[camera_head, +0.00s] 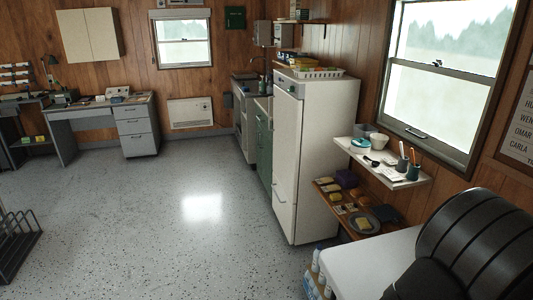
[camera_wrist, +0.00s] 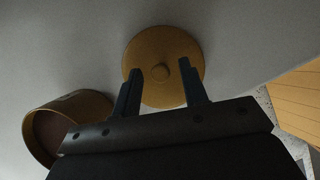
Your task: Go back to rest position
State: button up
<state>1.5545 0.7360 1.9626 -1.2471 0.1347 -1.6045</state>
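My gripper (camera_wrist: 162,78) shows in the wrist view with its two dark fingers spread apart and nothing between them touching both. Just past the fingertips is a round mustard-coloured lid (camera_wrist: 185,48) with a small knob in its middle. The knob appears between the fingertips, with gaps on both sides. To the left is a round canister of like colour (camera_wrist: 90,103) with a dark inside, partly hidden by my gripper's body. Both appear on a pale grey surface (camera_wrist: 235,35). My gripper is not seen in the head view.
In the head view, a white-topped surface (camera_head: 350,262) is at the lower right, partly behind dark rounded parts. A shelf (camera_head: 405,184) with cups and small items hangs under the window, near a white fridge (camera_head: 322,150). The floor (camera_head: 150,220) is mostly clear. A yellowish slatted thing (camera_wrist: 298,100) is at the wrist view's right.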

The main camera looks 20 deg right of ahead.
jog(key=shift+r, duration=0.1)
jog(key=v, duration=1.2)
jog(key=x, duration=1.2)
jog(key=shift+f, duration=0.2)
jog(key=shift+r, duration=2.25)
jog(key=s+a+r, duration=0.4)
jog(key=s+r, duration=0.1)
jog(key=s, duration=0.2)
jog(key=shift+s+a, duration=0.25)
jog(key=shift+s, duration=0.05)
